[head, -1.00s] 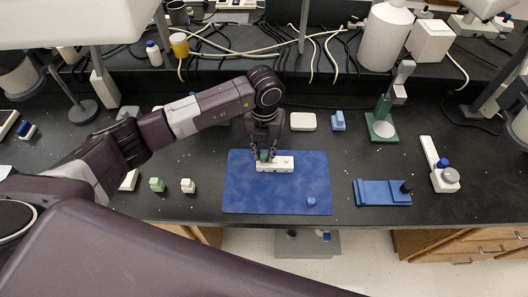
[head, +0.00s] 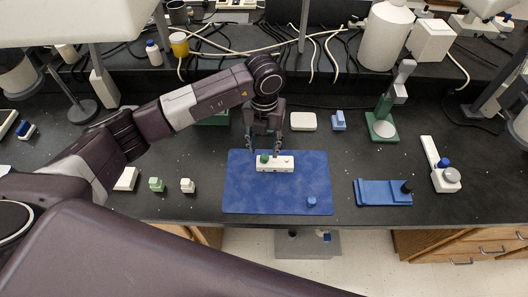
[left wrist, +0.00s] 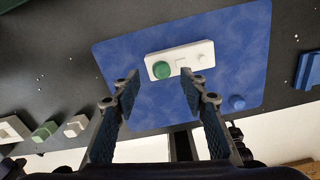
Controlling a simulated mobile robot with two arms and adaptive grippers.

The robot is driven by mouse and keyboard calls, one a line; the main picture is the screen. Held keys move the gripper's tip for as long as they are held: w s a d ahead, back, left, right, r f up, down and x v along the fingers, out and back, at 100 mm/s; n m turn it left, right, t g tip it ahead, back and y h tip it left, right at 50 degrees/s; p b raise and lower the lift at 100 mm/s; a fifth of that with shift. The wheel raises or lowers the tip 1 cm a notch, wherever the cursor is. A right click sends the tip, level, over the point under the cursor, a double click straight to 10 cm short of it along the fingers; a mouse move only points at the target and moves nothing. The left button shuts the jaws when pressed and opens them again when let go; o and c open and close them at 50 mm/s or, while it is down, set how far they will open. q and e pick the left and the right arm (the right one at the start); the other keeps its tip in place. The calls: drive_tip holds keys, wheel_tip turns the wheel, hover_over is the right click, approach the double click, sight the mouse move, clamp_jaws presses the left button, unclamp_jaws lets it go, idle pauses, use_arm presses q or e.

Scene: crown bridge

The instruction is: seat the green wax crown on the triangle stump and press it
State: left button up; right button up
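The green wax crown (head: 264,158) sits at the left end of the white block (head: 284,168) on the blue mat (head: 240,195). In the left wrist view the crown (left wrist: 161,70) covers the stump under it, so I cannot see the triangle stump or how deep the crown sits. Two other raised spots show along the white block (left wrist: 180,57). My left gripper (head: 263,150) is open and empty, just behind and above the block. In the left wrist view its fingers (left wrist: 158,95) are wide apart with nothing between them. My right gripper is not in view.
A small blue piece (head: 311,202) lies at the mat's front right. Pale green (head: 157,184) and white (head: 188,186) small blocks stand left of the mat. A blue tray (head: 380,193) and a green-based stand (head: 381,127) are to the right. The mat's front half is mostly clear.

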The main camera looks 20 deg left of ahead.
sight(264, 156)
use_arm(q)
wheel_tip(264, 156, up, 8)
drive_tip(key=shift+r, duration=0.2)
drive_tip(key=shift+c, duration=0.5)
